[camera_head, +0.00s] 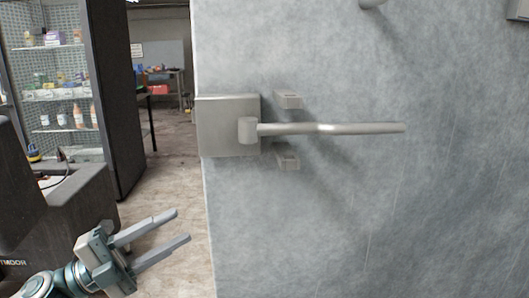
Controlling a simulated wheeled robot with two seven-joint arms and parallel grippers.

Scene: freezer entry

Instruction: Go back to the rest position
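My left gripper (182,226) is at the lower left of the head view. Its two fingers are spread apart, with nothing between them, and point up and to the right. A gap lies between its fingertips and the edge of the large grey door panel (440,210). The door's lever handle (350,128) is horizontal on a square plate (222,110), above and to the right of the gripper. The gripper does not touch it. My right gripper does not show.
The grey panel fills the right side. At the left is a shelf cabinet (117,90) with boxes and bottles, and a dark machine (75,215) near my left arm. Between them and the panel, the floor (172,160) is open, with a table (168,90) far behind.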

